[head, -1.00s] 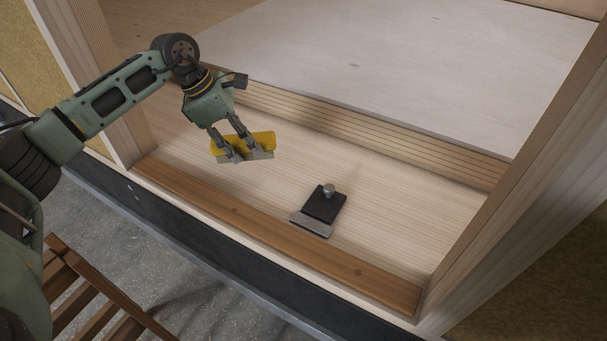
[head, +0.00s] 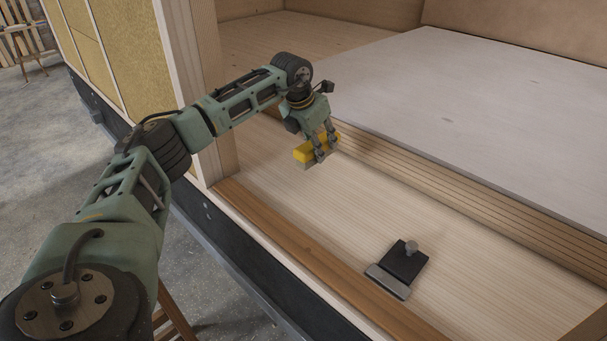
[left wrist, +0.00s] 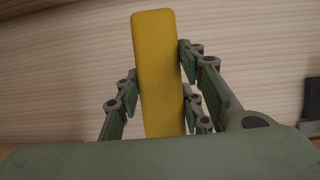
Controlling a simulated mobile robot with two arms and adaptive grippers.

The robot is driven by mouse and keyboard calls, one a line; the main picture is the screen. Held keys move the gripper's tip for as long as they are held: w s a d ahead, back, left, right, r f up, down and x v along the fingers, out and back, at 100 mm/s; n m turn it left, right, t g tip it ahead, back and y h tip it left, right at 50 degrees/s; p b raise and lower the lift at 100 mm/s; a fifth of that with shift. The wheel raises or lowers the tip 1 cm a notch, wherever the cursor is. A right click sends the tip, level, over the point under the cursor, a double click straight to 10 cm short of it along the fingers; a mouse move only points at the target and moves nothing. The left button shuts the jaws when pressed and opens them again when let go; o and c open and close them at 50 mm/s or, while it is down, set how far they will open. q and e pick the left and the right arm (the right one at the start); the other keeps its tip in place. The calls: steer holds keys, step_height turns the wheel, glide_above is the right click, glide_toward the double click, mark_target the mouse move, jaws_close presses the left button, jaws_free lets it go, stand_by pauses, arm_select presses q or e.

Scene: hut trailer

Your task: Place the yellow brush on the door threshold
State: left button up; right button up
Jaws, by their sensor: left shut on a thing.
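The yellow brush (head: 305,152) is a yellow block with a paler grey-white underside. My left gripper (head: 325,147) is shut on it, and the head view shows it over the pale wooden floor of the doorway. In the left wrist view the brush (left wrist: 158,75) stands lengthwise between the finger pairs of my left gripper (left wrist: 160,92). The door threshold (head: 330,210) is pale boards with a brown wooden strip (head: 300,245) along its outer edge. I cannot tell whether the brush touches the boards. My right gripper is not in view.
A black scraper-like tool (head: 405,265) with a round knob lies on the boards by the brown strip. A ribbed step (head: 450,185) rises to a grey panel (head: 480,100) behind. A door post (head: 195,80) stands at left. The boards between brush and tool are clear.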

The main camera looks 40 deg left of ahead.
arm_select(q)
steer(key=a+f+b, duration=0.1)
steer(key=a, duration=0.1)
steer(key=s+a+f+b, duration=0.1)
steer(key=a+f+b, duration=0.1)
steer(key=a+f, duration=0.1)
steer(key=shift+s+a, duration=0.3)
steer(key=shift+s+a+f+b, duration=0.2)
steer(key=shift+a+b, duration=0.15)
steer(key=shift+a, duration=0.15)
step_height(320, 180, down, 4)
steer(key=b, duration=0.4)
steer(key=shift+a, duration=0.1)
steer(key=o, duration=0.7)
steer(key=shift+f, duration=0.1)
steer(key=shift+c, duration=0.2)
steer(key=o, duration=0.4)
steer(key=shift+c, duration=0.2)
steer(key=shift+o, duration=0.4)
